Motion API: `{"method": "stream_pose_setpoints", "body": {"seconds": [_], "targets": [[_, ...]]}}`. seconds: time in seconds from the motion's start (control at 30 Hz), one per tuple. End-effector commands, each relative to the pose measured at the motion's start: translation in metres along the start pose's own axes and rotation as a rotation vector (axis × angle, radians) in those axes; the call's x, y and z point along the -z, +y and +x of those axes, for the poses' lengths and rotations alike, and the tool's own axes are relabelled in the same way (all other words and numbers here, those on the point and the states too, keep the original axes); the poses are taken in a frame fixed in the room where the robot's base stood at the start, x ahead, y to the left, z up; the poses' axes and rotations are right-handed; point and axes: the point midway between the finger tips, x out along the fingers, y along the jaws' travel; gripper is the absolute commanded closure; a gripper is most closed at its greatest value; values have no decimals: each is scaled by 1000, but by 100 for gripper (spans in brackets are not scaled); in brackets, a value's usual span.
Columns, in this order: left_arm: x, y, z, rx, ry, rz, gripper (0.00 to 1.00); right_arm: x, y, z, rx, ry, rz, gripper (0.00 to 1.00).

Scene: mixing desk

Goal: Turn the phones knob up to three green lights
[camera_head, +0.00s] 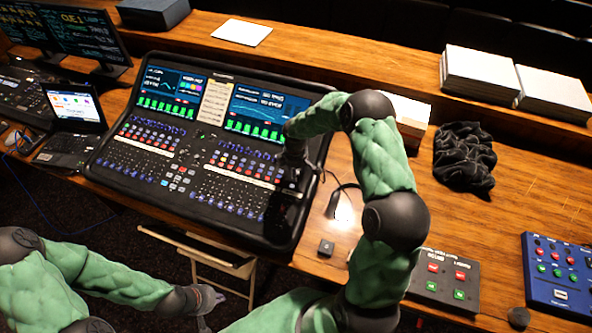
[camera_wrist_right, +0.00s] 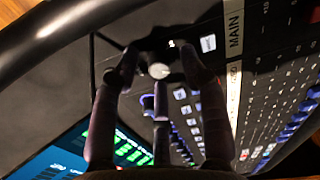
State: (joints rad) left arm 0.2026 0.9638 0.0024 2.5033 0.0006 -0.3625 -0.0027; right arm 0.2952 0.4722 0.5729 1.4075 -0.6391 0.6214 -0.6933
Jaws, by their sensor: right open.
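The mixing desk (camera_head: 215,135) has two lit screens with green bars above its rows of faders and buttons. In the right wrist view, a small round pale-topped knob (camera_wrist_right: 158,71) stands on the black panel near the strip marked MAIN; I cannot read a phones label or count lights beside it. My right gripper (camera_wrist_right: 157,62) is open, its dark fingers spread around the knob; contact is unclear. In the head view, the right gripper is over the desk's right side, and the knob cannot be made out there. My left gripper (camera_head: 207,299) is low in front of the desk, away from it.
A laptop (camera_head: 74,115) stands left of the desk. To the right are a black cloth (camera_head: 464,157), a button box (camera_head: 443,279) and a blue box (camera_head: 561,273). Paper stacks (camera_head: 480,77) lie on the back shelf. A cable runs beside the desk's right edge.

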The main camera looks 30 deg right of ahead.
Motion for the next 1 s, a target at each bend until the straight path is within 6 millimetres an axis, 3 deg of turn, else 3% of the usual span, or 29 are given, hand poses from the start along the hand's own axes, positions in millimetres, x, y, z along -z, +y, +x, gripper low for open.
{"method": "stream_pose_setpoints", "body": {"seconds": [0.03,0.2,0.67,1.0], "targets": [[0,0,0,0,0,0,100,0,0,0,0,0,0,56],[0,0,0,0,0,0,100,0,0,0,0,0,0,100],[0,-3,8,0,0,0,100,1,0,1,-3,4,62,100],[1,-13,36,0,0,0,100,1,0,3,-9,16,316,100]]}}
